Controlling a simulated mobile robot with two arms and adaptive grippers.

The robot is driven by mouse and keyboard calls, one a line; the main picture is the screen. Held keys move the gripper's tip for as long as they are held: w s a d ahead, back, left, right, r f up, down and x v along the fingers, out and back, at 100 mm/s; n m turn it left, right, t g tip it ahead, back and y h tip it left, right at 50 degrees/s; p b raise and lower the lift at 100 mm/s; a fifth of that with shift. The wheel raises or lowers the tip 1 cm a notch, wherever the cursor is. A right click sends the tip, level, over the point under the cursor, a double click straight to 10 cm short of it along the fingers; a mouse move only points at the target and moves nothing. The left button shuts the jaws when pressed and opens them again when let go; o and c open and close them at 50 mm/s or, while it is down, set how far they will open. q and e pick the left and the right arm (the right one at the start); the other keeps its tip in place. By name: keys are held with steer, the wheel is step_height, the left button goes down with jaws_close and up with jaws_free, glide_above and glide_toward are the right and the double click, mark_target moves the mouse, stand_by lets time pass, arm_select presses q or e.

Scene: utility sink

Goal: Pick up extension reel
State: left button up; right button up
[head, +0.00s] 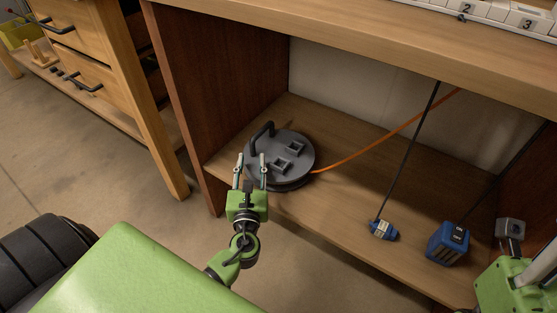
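The extension reel (298,149) is a dark grey round drum with square sockets on its top and a black handle (259,133) at its left. It lies on the lower shelf of the wooden cabinet, and an orange cable runs from it up to the back right. My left gripper (250,160) is open, its two fingers pointing at the reel's near left edge, just below the handle. I see nothing between the fingers, and I cannot tell if they touch the reel. My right gripper (510,232) shows only partly at the right edge; its fingers are unclear.
A blue plug (383,230) and a blue switch box (448,243) sit on the shelf (345,205) to the right, each with a black cable running up. The cabinet's side wall (225,90) stands left of the reel, and the worktop (370,35) overhangs the shelf.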

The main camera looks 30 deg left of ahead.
mark_target(252, 150)
arm_select(q)
steer(key=x, duration=0.2)
steer(key=b+x, duration=0.1)
steer(key=x, duration=0.1)
steer(key=b+x, duration=0.1)
steer(key=x, duration=0.1)
steer(key=shift+f, duration=0.25)
steer(key=shift+w+a, duration=0.2)
steer(key=shift+w, duration=0.15)
steer(key=shift+r, duration=0.1)
jaws_close()
steer(key=shift+r, duration=0.2)
